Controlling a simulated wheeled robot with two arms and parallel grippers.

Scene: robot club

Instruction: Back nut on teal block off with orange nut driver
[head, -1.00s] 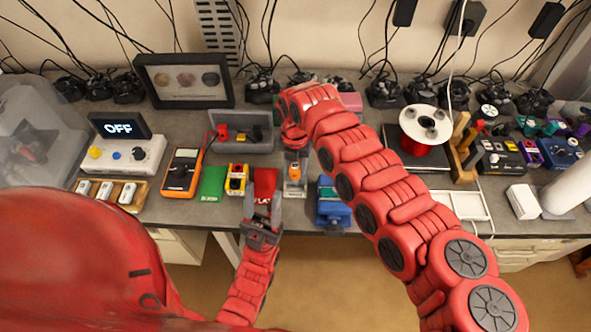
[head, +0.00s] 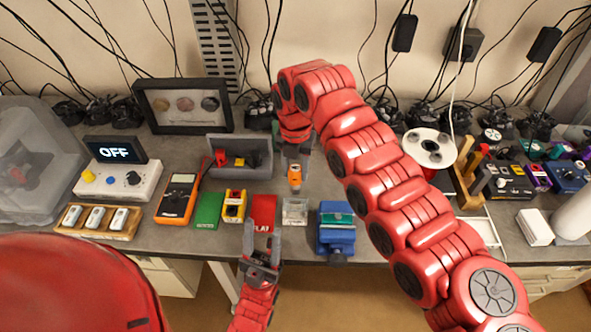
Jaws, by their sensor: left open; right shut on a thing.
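The teal block (head: 338,219) sits in the blue vise (head: 337,242) near the bench's front edge. The nut on it is too small to make out. My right gripper (head: 296,158) points down, left of and behind the vise. It is shut on the orange nut driver (head: 295,177), whose orange part shows below the fingers. A small clear box (head: 295,212) is just in front of the driver, left of the vise. My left gripper (head: 261,242) is open and empty at the front edge, by a red mat (head: 264,212) with partly hidden white lettering.
Left of the red mat are a yellow device (head: 233,206), a green mat (head: 208,210), an orange multimeter (head: 177,199) and a grey bin (head: 241,170).

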